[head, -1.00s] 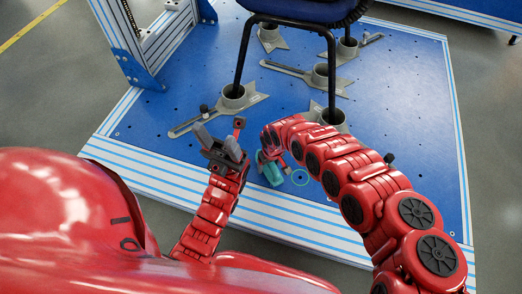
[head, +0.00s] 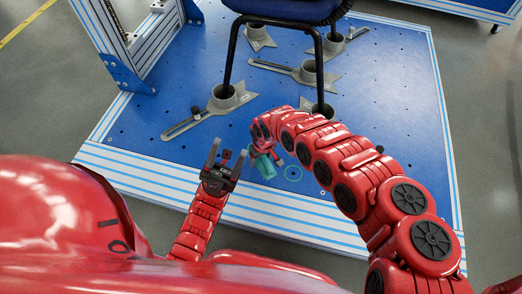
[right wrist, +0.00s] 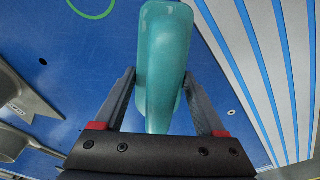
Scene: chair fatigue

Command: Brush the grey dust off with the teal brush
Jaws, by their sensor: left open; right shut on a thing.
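The teal brush (head: 263,166) is in my right gripper, low over the blue platform (head: 190,140) near its front edge. My right arm partly covers that gripper in the head view. In the right wrist view the teal brush (right wrist: 165,65) lies between the two fingers of my right gripper (right wrist: 160,80), which is shut on it. I see no bristles there. My left gripper (head: 226,160) is open and empty, left of the brush, with its fingers pointing away from me. I cannot make out any grey dust.
A chair (head: 285,8) stands on the platform, its black legs in grey clamps (head: 228,97). A blue and white frame post (head: 125,65) rises at the left. The striped front edge (head: 130,171) of the platform is close to both grippers.

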